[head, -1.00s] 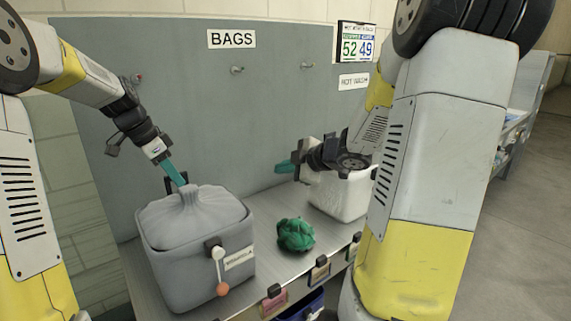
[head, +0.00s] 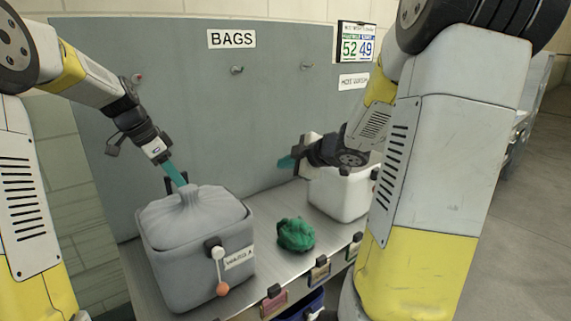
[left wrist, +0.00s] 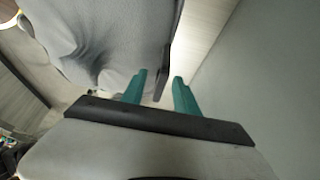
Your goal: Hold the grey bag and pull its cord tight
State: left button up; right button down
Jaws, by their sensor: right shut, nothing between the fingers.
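The grey bag (head: 185,255) stands upright on the left of the bench, its cloth top gathered to a neck. On its front hangs a pale cord (head: 219,268) with a white toggle above and an orange ball (head: 222,289) at its end. My left gripper (head: 176,174) is at the back of the bag's top, beside a black tab (head: 170,186). In the left wrist view its teal fingers (left wrist: 160,92) are apart, with the black tab (left wrist: 165,72) between them and a gap visible. My right gripper (head: 286,162) is shut and empty, above the bench, right of the bag.
A green crumpled bundle (head: 296,235) lies mid-bench. A white bag (head: 340,195) stands behind my right arm, partly hidden. A grey panel (head: 150,90) with hooks and a BAGS sign rises behind. Clips with coloured cards line the bench's front edge.

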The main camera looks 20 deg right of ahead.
pick_arm(q)
jog(key=shift+r, duration=0.1)
